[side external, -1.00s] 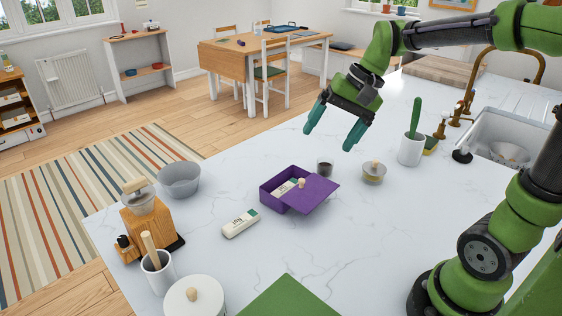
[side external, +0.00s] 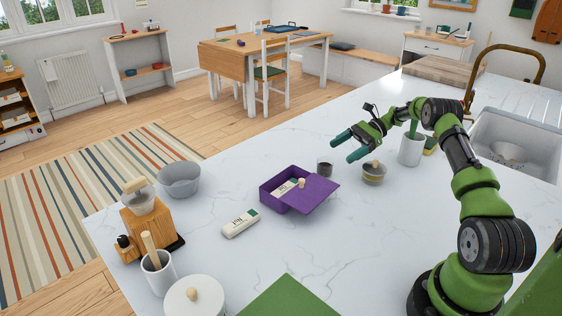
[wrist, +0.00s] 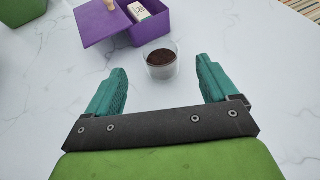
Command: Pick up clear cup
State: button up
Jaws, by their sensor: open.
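The clear cup (wrist: 161,63) holds something dark brown and stands upright on the white marble counter. In the side view the clear cup (side external: 325,168) is small, between the purple box and a lidded glass jar. My gripper (side external: 341,148) is open and empty, low over the counter and pointing left, close behind and to the right of the cup. In the wrist view my gripper (wrist: 161,75) has its teal fingers spread wide, with the cup centred just beyond the fingertips. The cup is not touched by either finger there.
A purple box (side external: 285,196) with its lid askew stands left of the cup, with a white carton inside. The lidded jar (side external: 373,173) and a white utensil holder (side external: 411,149) stand to the right. A white packet (side external: 240,223) lies at front left. Open counter lies behind the cup.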

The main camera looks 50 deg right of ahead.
aim_at(318, 166)
jog(key=x, duration=0.7)
jog(key=shift+w+a+f, duration=0.1)
jog(key=shift+f, duration=0.15)
jog(key=shift+c, duration=0.2)
